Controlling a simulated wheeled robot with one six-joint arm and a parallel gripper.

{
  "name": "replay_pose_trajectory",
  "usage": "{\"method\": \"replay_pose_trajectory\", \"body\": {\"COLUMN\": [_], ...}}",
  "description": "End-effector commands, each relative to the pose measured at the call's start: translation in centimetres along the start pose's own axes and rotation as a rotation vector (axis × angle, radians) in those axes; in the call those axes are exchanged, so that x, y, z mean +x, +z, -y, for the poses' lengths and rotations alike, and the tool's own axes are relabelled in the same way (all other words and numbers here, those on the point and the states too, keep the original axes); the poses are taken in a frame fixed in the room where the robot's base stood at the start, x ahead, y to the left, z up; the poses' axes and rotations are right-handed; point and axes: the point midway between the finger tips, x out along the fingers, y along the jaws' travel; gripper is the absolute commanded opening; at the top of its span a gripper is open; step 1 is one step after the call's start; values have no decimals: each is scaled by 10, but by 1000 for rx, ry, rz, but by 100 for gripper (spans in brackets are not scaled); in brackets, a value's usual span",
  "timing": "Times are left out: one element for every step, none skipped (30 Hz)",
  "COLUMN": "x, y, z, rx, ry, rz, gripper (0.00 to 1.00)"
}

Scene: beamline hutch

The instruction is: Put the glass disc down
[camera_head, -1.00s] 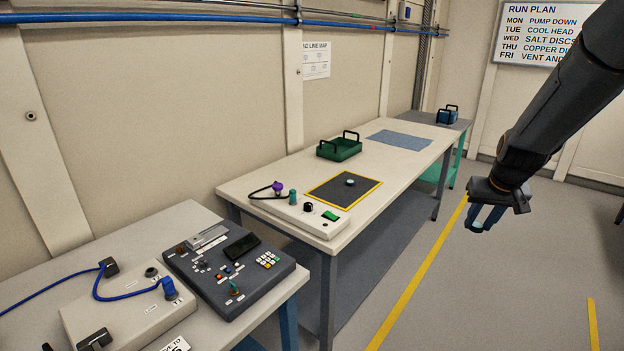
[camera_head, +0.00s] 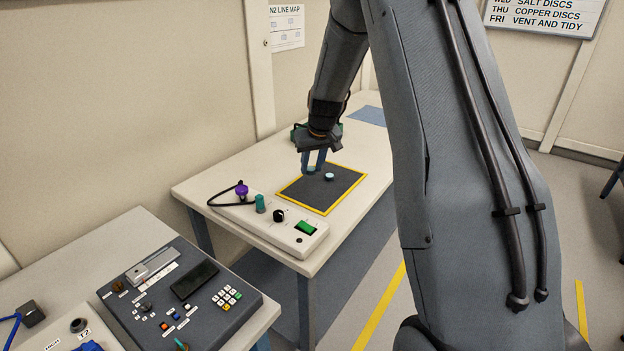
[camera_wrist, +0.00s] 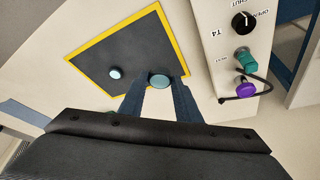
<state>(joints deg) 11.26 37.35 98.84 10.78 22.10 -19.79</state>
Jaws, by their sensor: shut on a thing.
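My gripper (camera_head: 312,170) is over the dark mat with a yellow border (camera_head: 308,196) on the white table. In the wrist view, my gripper (camera_wrist: 161,86) is shut on a pale blue-green disc (camera_wrist: 159,80), held between the fingertips. The head view does not clearly show this disc. A second small pale disc (camera_head: 329,176) lies on the mat, just right of the fingers; it also shows left of the held disc in the wrist view (camera_wrist: 115,73). The height of the held disc above the mat is hard to tell.
A white control box (camera_head: 268,226) with a green switch, a dark knob and a purple-capped plug stands at the mat's near-left side. A green tray (camera_head: 297,131) is partly hidden behind my gripper. The mat's near part is clear. A dark control panel (camera_head: 178,296) sits on the nearer table.

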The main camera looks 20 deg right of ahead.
Motion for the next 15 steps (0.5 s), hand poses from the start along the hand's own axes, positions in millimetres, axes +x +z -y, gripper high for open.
{"method": "replay_pose_trajectory", "body": {"x": [7, 11, 16, 19, 22, 26, 30, 33, 38, 43, 48, 55, 59, 63, 69], "y": [-2, -4, -5, -6, -7, -8, -7, -6, -4, -2, 0, 4, 5, 7, 8], "z": [-9, -13, -18, -20, -23, -25, -27, -28, -28, -29, -29, -30, -30, -30, -31], "rx": [1, -1, -4, -6, -8, -9, -10, -12, -12, -11, -11, -11, -11, -10, -9], "ry": [-1, -2, -2, -3, -3, -4, -5, -5, -5, -6, -6, -5, -5, -5, -4], "rz": [2, 2, 1, 1, 0, 0, 0, 0, 1, 3, 2, 3, 2, 2, 0], "gripper": [9, 9, 9, 9, 9, 9, 9, 9, 9, 9, 9, 9, 9, 9, 9]}}
